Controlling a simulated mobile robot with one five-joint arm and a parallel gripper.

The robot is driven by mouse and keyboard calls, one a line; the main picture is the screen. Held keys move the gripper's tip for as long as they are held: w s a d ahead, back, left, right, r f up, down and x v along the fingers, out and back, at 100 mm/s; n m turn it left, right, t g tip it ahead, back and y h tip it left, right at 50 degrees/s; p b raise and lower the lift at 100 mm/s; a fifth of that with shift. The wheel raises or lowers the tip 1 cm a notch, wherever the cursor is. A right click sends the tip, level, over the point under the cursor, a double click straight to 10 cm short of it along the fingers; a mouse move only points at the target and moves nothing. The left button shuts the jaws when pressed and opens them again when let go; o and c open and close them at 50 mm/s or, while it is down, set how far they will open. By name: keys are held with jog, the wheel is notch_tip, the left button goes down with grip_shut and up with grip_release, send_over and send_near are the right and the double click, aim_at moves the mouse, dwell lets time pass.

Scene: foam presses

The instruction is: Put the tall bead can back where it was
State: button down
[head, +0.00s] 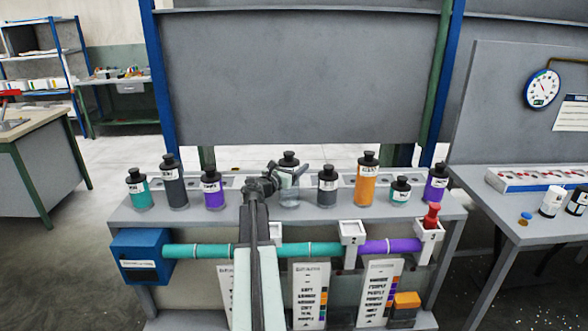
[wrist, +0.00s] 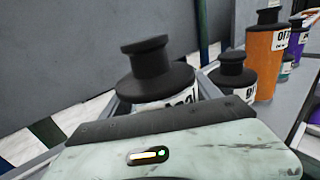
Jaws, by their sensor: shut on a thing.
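A can with a black stepped cap and a pale or clear body (head: 289,192) is at my gripper (head: 284,178), in the middle of the row on the grey bench. My gripper is shut on it. In the wrist view its black cap (wrist: 155,75) rises upright behind my gripper's pale housing, with a strip of white label below; the rest is hidden. I cannot tell if its base touches the bench. Other tall cans are a dark grey one (head: 174,188) to the left and an orange one (head: 366,182) to the right.
Close by stand a purple can (head: 213,191) on the left and a short grey can (head: 327,190) on the right. A teal and purple tube (head: 310,248) runs along the bench front past white brackets (head: 351,233). A grey panel (head: 300,75) stands behind.

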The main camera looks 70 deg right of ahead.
jog(key=shift+f, duration=0.15)
jog(key=shift+c, duration=2.3)
grip_release()
jog(key=o, duration=0.3)
jog(key=shift+r, duration=0.35)
jog(key=v, duration=1.2)
jog(key=shift+f, duration=0.15)
